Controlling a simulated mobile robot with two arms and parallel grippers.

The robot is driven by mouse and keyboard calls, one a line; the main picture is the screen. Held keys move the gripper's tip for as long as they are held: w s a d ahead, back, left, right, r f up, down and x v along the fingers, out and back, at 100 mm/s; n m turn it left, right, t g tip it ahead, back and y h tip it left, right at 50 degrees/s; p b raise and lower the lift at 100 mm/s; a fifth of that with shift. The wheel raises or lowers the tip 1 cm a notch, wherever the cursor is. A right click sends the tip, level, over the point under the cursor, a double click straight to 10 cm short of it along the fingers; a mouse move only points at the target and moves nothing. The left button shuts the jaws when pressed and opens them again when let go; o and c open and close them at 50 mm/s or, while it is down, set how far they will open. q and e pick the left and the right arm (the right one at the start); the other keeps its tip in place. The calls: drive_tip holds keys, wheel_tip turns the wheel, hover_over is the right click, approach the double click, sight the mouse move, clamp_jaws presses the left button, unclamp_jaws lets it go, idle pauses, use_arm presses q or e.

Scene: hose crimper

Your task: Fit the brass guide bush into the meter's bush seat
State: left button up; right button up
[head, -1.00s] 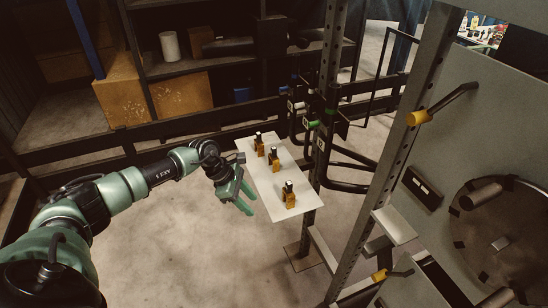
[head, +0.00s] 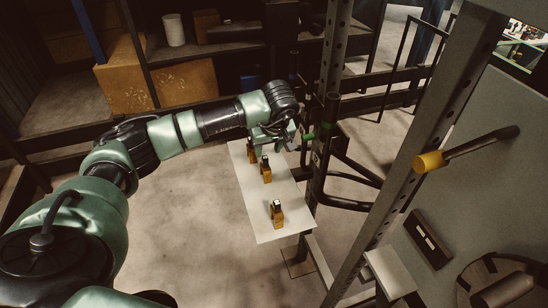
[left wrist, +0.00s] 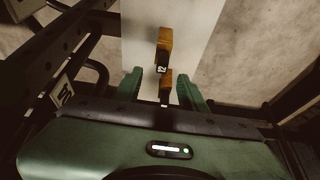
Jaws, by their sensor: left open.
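Three small orange-brown blocks with black tops stand on a white shelf plate (head: 284,190): a far one (head: 252,152), a middle one (head: 266,172) and a near one (head: 277,216). I cannot tell whether any is the brass guide bush, nor pick out the meter or its bush seat. My left gripper (head: 277,138) is over the plate's far end, beside the far block. In the left wrist view its green fingers (left wrist: 161,90) are apart, with one block (left wrist: 167,82) between them in the picture; contact is not clear. My right gripper is not in view.
A perforated steel post (head: 425,130) and a grey panel (head: 490,120) with a yellow-ended lever (head: 430,162) stand at the right. Dark pipes (head: 345,180) run close beside the plate. A shelf with boxes (head: 185,80) stands behind. The floor left of the plate is clear.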

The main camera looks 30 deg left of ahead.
sight(265, 158)
use_arm(q)
drive_tip(key=x, duration=0.1)
drive_tip(key=p+x, duration=0.1)
drive_tip(key=x, duration=0.1)
drive_tip(key=shift+s+a+f, duration=0.1)
drive_tip(key=shift+s+f, duration=0.1)
drive_tip(key=shift+s, duration=0.1)
drive_tip(key=p+x, duration=0.1)
drive_tip(key=x, duration=0.1)
drive_tip(key=shift+w+a+f, duration=0.1)
drive_tip(key=shift+w+f, duration=0.15)
drive_tip(key=shift+f, duration=0.1)
drive_tip(key=shift+w+a+f, duration=0.15)
drive_tip(key=shift+f, duration=0.35)
clamp_jaws()
drive_tip(key=shift+r, duration=0.1)
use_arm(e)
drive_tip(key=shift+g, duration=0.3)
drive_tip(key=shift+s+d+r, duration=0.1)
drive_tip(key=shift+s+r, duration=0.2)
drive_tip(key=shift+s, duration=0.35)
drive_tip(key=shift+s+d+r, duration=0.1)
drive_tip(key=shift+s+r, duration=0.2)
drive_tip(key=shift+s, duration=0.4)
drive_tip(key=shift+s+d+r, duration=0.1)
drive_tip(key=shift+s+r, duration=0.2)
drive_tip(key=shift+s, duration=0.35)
